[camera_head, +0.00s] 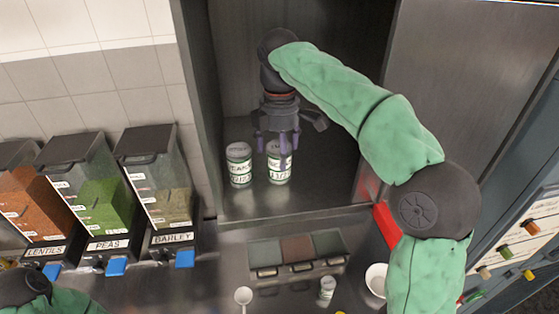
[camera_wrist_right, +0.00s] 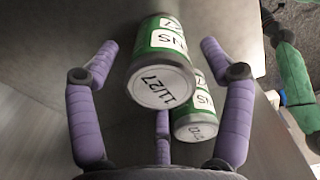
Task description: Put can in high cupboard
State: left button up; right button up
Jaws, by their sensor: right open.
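Two green-and-white labelled cans stand side by side on the cupboard floor, the left can (camera_head: 239,166) and the right can (camera_head: 279,168). My right gripper (camera_head: 277,145) is open, pointing down just above and around the top of the right can. One purple finger passes in front of that can. In the right wrist view, a can (camera_wrist_right: 162,62) with "11/27" on its end lies between the spread fingers, with gaps on both sides. A second can (camera_wrist_right: 194,107) shows partly behind it. My left gripper is out of view; only part of my left arm shows.
The cupboard's side wall (camera_head: 203,110) is left of the gripper, and its steel door (camera_head: 470,80) is on the right. Below are a three-bin tray (camera_head: 297,268), a small green-labelled container (camera_head: 326,291) and a white cup (camera_head: 376,281). Food dispensers (camera_head: 155,190) stand at left.

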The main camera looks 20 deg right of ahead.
jog(key=shift+r, duration=1.85)
